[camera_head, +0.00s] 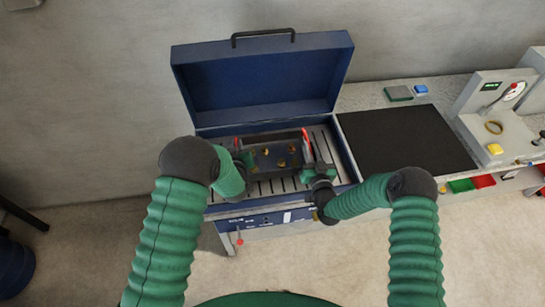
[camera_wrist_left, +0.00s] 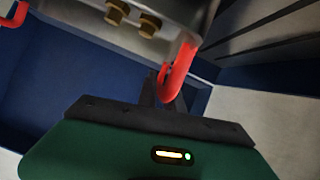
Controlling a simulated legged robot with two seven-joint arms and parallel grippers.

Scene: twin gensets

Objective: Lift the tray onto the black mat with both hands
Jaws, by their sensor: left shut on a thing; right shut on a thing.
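The tray (camera_head: 277,157) is dark grey with red handles at both ends and several brass-coloured pieces in it. It is inside the open blue box, over a slatted rack; I cannot tell whether it touches the rack. My left gripper (camera_head: 242,160) is shut on the tray's left red handle, which shows in the left wrist view (camera_wrist_left: 175,75). My right gripper (camera_head: 313,165) is shut on the tray's right red handle (camera_head: 306,138). The black mat (camera_head: 405,139) lies flat and empty on the bench, right of the box.
The blue box (camera_head: 349,158) has its lid (camera_head: 265,75) raised at the back, and its right wall stands between tray and mat. A grey gauge machine (camera_head: 492,115) is right of the mat.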

